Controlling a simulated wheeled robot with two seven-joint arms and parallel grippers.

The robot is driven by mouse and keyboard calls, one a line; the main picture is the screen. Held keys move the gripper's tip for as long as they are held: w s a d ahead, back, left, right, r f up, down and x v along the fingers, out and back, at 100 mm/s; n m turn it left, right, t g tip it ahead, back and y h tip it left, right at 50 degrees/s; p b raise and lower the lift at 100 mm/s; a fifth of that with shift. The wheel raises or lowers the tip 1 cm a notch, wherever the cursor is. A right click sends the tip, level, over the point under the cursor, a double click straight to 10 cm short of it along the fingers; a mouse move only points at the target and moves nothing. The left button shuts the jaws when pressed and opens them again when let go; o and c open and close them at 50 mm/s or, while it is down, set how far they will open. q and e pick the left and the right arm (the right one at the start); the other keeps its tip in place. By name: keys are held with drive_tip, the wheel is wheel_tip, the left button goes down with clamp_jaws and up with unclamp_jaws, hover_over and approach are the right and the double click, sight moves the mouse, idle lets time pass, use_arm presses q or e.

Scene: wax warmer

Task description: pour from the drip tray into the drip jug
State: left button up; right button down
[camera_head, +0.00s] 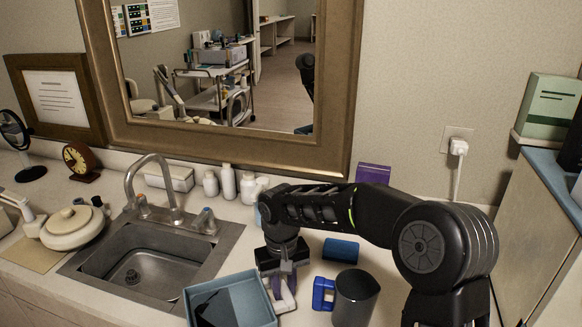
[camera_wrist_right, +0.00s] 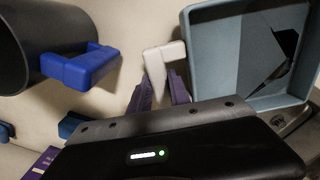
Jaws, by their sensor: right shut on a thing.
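The drip tray (camera_head: 262,297) is a light blue square box with a white handle on its right side, at the front of the counter; it also shows at the upper right of the right wrist view (camera_wrist_right: 222,100). A dark, sharp-edged patch lies inside it. My right gripper (camera_head: 284,284) is shut on the white handle, its purple fingers on both sides of it in the right wrist view (camera_wrist_right: 160,92). The drip jug (camera_head: 357,298) is a dark grey cup with a blue handle, upright to the right of the gripper; it also shows at upper left (camera_wrist_right: 28,45). My left gripper is not in view.
A sink (camera_head: 150,262) with a faucet lies left of the tray. A blue cylinder (camera_head: 341,249) lies behind the jug, and a purple box (camera_head: 373,173) stands by the wall. White bottles (camera_head: 228,182) stand below the mirror. A cabinet (camera_head: 530,235) bounds the right side.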

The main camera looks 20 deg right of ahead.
drive_tip(key=w+d+r+n+t+y+p, duration=0.1)
drive_tip(key=w+r+n+t, duration=0.1)
drive_tip(key=r+n, duration=0.5)
drive_tip(key=w+d+r+n+t+y+p, duration=0.1)
drive_tip(key=w+r+n, duration=0.3)
drive_tip(key=r+n, duration=0.4)
drive_tip(key=w+d+r+n+t+p, duration=0.2)
drive_tip(key=w+d+r+n+p, duration=0.1)
drive_tip(key=r+n, duration=0.4)
drive_tip(key=shift+w+r+n+t+y, duration=0.3)
drive_tip(key=shift+w+r+t+y, duration=0.1)
drive_tip(key=shift+r, duration=1.5)
drive_tip(key=shift+f, duration=0.1)
